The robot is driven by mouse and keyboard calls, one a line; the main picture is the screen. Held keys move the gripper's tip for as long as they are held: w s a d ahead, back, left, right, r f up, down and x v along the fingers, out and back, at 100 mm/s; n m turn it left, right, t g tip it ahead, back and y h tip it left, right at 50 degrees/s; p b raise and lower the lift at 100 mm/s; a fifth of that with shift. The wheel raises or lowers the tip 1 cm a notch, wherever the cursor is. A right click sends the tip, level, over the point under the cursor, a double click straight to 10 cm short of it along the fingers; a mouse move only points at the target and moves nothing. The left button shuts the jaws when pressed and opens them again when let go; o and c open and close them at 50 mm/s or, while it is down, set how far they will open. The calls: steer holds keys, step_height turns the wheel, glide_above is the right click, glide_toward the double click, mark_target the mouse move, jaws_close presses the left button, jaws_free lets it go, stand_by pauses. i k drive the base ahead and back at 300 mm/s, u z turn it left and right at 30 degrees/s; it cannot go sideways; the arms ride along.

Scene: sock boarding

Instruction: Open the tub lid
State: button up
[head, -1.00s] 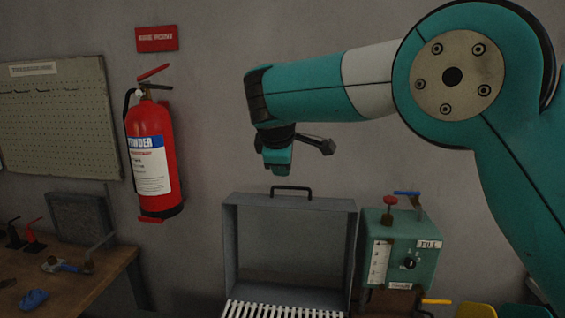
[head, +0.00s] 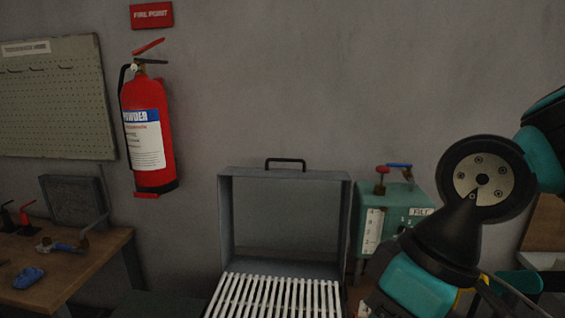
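No tub with a lid can be made out for certain. A teal rounded edge (head: 522,283) shows at the lower right, partly hidden behind my arm, and I cannot tell whether it belongs to a tub. My arm comes in from the right edge and bends down past the bottom of the head view. My gripper is below the frame or hidden by the arm, so its fingers do not show.
A grey open-fronted box (head: 226,225) with a top handle and a white slatted rack (head: 275,297) stands at centre. A green control box (head: 400,200) is right of it, partly behind my arm. A wooden bench (head: 75,285) and a red extinguisher (head: 146,140) are left.

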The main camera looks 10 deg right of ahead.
mark_target(231, 262)
steer(key=u, duration=0.9)
steer(key=k, duration=1.15)
steer(key=u, duration=0.95)
steer(key=i, duration=1.55)
steer(key=z, duration=1.45)
steer(key=i, duration=0.85)
steer(key=z, duration=0.95)
